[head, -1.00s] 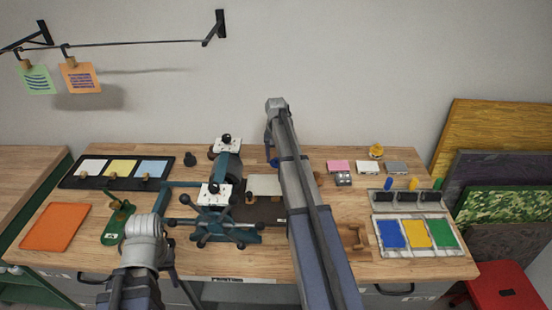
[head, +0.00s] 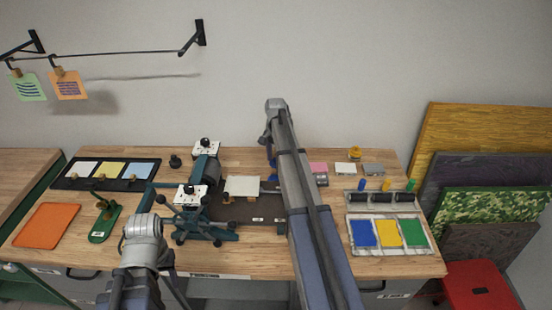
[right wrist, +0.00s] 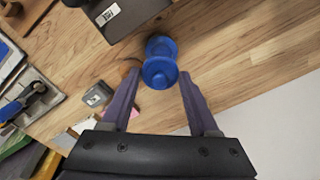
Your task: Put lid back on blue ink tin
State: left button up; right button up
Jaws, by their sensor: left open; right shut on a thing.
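In the right wrist view a blue round lid (right wrist: 160,72) with a knob is between the tips of my right gripper (right wrist: 160,82), which is shut on it. Another blue round part, seemingly the ink tin (right wrist: 161,46), shows just beyond the lid. I cannot tell whether the two touch. In the head view some blue (head: 271,153) shows beside my right arm at the back of the table, right of the press; the arm hides most of this spot. My left arm is at the lower left in the head view, with its gripper out of sight.
The press (head: 207,205) stands left of my right arm. Small grey (head: 373,169) and white (head: 345,168) blocks and a yellow pot (head: 355,153) stand at the back right. A tray of blue, yellow and green ink (head: 390,249) lies at the right.

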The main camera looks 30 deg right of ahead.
jog(key=shift+w+a+f, duration=0.1)
jog(key=shift+w+a, duration=0.05)
jog(key=shift+f+b, duration=0.55)
jog(key=shift+b, duration=0.1)
notch_tip(320, 180, down, 5)
jog(key=b, duration=0.5)
jog(key=shift+f, duration=0.1)
jog(key=shift+f, duration=0.15)
dwell(1.3)
jog(key=o, duration=1.4)
jog(key=shift+o, duration=0.4)
